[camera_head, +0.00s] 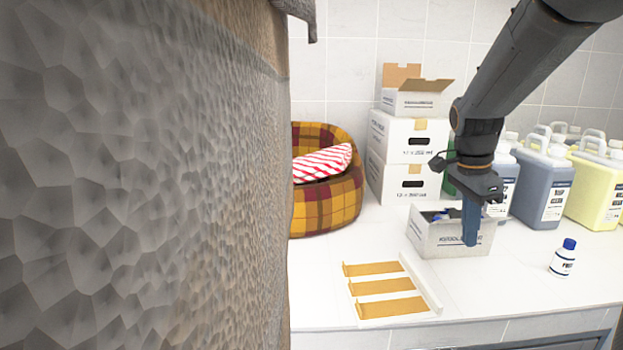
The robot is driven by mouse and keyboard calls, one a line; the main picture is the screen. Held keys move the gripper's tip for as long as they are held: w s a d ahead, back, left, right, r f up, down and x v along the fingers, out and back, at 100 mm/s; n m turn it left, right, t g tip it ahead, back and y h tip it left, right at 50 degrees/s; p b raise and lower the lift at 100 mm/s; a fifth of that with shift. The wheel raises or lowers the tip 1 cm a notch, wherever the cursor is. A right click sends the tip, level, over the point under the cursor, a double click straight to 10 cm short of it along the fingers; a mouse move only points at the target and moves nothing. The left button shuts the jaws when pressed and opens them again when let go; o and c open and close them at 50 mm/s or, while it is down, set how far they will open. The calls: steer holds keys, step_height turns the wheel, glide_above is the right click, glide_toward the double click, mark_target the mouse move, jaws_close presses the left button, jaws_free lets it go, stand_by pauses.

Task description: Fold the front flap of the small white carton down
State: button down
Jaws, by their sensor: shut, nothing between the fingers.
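I cannot tell the front flap apart from the front wall. My gripper (470,242) points straight down at the carton, its blue fingers shut and empty. The fingers overlap the carton's front in the picture and hide part of it. I cannot tell whether they touch it.
A grey textured wall (140,180) fills the left. A plaid pet bed (330,207) with a red-striped towel (323,163), stacked white boxes (408,140) and large jugs (541,186) stand behind. A white tray with orange strips (385,286) lies front left; a small bottle (563,260) stands right.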

mark_target(455, 221)
steer(key=shift+f, duration=0.2)
steer(key=shift+w+a+f+b, duration=0.1)
steer(key=shift+w+f+b, duration=0.15)
steer(key=shift+w+f, duration=0.5)
steer(key=shift+w+d+f+b, duration=0.1)
steer(key=shift+w+f+b, duration=0.15)
steer(key=shift+w, duration=0.9)
steer(key=shift+w+a+f+b, duration=0.1)
steer(key=shift+w+f+b, duration=0.15)
steer(key=shift+w+f, duration=0.5)
steer(key=shift+w+r+p, duration=0.3)
steer(key=shift+r+p, duration=0.3)
steer(key=shift+r, duration=0.4)
steer(key=shift+w+r+p, duration=0.35)
steer(key=shift+r+p, duration=0.25)
steer(key=shift+r, duration=0.4)
steer(key=shift+w+r+p, duration=0.3)
steer(key=shift+r+p, duration=0.3)
steer(key=shift+r, duration=0.4)
steer(key=s+r+p, duration=0.3)
steer(key=r+p, duration=0.1)
steer(key=r, duration=0.2)
